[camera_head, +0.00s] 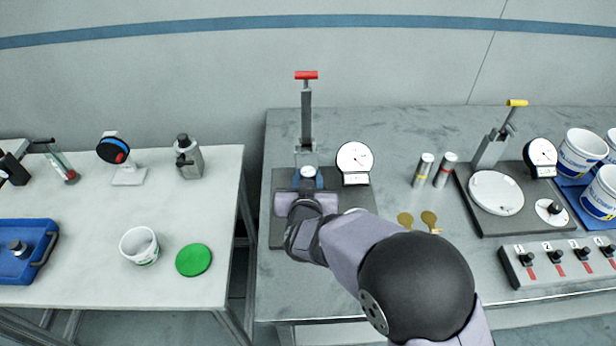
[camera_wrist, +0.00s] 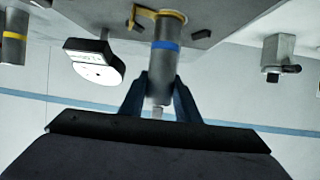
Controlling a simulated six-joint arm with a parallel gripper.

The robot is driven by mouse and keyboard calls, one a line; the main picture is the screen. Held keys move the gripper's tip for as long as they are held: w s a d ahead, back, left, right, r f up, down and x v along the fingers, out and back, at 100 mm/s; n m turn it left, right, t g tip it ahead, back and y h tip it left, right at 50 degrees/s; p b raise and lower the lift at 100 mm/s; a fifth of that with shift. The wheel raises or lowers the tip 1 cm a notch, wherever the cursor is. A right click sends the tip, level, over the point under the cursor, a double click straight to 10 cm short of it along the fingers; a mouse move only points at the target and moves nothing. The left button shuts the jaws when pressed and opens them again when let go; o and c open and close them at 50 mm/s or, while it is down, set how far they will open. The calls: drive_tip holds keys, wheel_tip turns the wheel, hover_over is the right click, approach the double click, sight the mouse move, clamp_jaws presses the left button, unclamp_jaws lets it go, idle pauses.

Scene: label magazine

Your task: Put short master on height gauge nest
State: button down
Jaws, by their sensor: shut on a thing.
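My gripper (camera_head: 307,182) is over the dark base plate (camera_head: 281,238) of the gauge stand with the red handle (camera_head: 306,75). In the wrist view my gripper (camera_wrist: 160,98) is shut on a grey metal cylinder with a blue band (camera_wrist: 165,58); only its pale top (camera_head: 308,171) shows in the head view. The cylinder's far end is at a brass ring (camera_wrist: 178,14) on the plate. I cannot tell whether it is fully seated there. A round dial (camera_head: 354,158) stands right of the gripper. My arm hides the front of the plate.
A yellow-banded cylinder (camera_head: 424,169) and a red-banded cylinder (camera_head: 445,170) stand to the right, with two brass discs (camera_head: 429,218) before them. A second stand (camera_head: 497,193) with a yellow handle is farther right. The left table holds a white tub (camera_head: 139,246) and green lid (camera_head: 194,260).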

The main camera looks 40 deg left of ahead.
drive_tip(key=shift+r, duration=0.1)
drive_tip(key=c, duration=1.3)
unclamp_jaws()
drive_tip(key=shift+f, duration=0.2)
drive_tip(key=shift+c, duration=0.2)
drive_tip(key=shift+s+d+r, duration=0.1)
drive_tip(key=shift+s+r, duration=0.05)
drive_tip(key=shift+r, duration=0.05)
drive_tip(key=b+v, duration=0.1)
drive_tip(key=v, duration=1)
drive_tip(key=shift+s+d+r+b, duration=0.2)
drive_tip(key=shift+d+b, duration=0.05)
drive_tip(key=shift+b, duration=0.1)
